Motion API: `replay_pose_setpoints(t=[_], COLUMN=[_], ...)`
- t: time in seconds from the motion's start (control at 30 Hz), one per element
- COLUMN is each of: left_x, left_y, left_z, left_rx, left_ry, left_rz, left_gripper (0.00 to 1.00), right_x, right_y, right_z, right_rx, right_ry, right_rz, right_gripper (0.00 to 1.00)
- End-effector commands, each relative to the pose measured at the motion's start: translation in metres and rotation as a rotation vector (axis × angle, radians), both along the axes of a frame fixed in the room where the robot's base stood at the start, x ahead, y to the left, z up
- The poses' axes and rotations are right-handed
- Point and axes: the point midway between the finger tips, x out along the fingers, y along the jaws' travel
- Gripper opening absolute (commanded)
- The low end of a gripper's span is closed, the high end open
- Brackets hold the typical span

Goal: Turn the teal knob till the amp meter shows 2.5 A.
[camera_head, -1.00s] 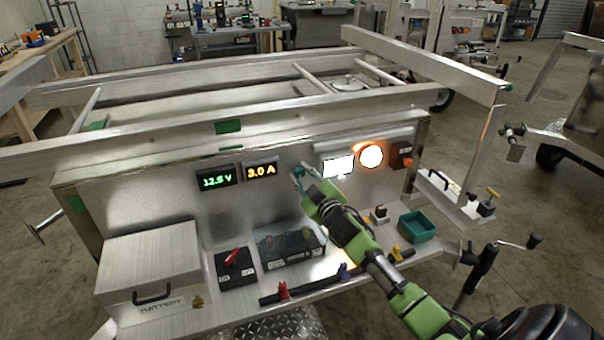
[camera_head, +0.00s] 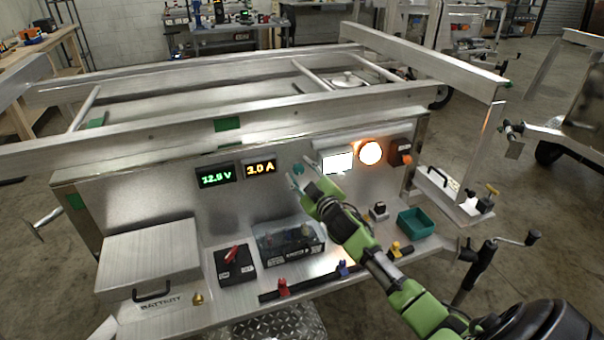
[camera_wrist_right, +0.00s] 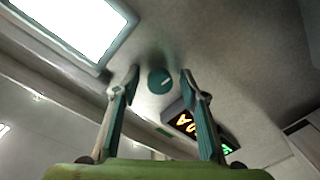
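The teal knob (camera_head: 298,169) is on the trailer's upright metal panel, right of the amp meter. In the right wrist view the knob (camera_wrist_right: 160,81) shows a pale pointer mark. My right gripper (camera_head: 298,183) is open just in front of and below the knob. In the wrist view its two fingers stand apart on either side of the knob, with visible gaps and no contact. The amp meter (camera_head: 260,169) has amber digits that look like 3.0 A, though blurred. The green volt meter (camera_head: 215,177) beside it reads about 12.5 V. My left gripper is not in view.
Right of the knob are a bright white screen (camera_head: 338,163), a lit orange lamp (camera_head: 370,153) and a dark switch box (camera_head: 401,152). Below, the shelf carries a battery box (camera_head: 150,262), a clear-lidded case (camera_head: 288,243) and a teal bin (camera_head: 416,223).

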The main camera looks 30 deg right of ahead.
Motion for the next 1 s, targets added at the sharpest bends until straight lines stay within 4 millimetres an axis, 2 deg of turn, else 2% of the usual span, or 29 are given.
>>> replay_pose_setpoints(t=[0.13,0.23,0.5,0.7,1.0], left_x=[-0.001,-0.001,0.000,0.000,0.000], left_y=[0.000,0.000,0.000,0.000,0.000], left_z=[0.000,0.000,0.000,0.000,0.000], left_rx=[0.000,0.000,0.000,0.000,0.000], left_ry=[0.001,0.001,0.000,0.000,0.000], left_rz=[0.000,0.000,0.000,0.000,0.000], left_gripper=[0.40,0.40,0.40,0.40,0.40], right_x=[-0.007,-0.019,-0.071,-0.102,-0.118], right_y=[0.001,0.004,0.014,0.019,0.022], right_z=[0.000,0.000,0.002,0.004,0.006], right_rx=[0.000,0.000,0.002,0.001,0.000], right_ry=[0.000,0.002,0.002,0.001,0.000], right_rz=[0.000,0.001,0.002,0.000,0.000], right_gripper=[0.40,0.40,0.40,0.40,0.40])
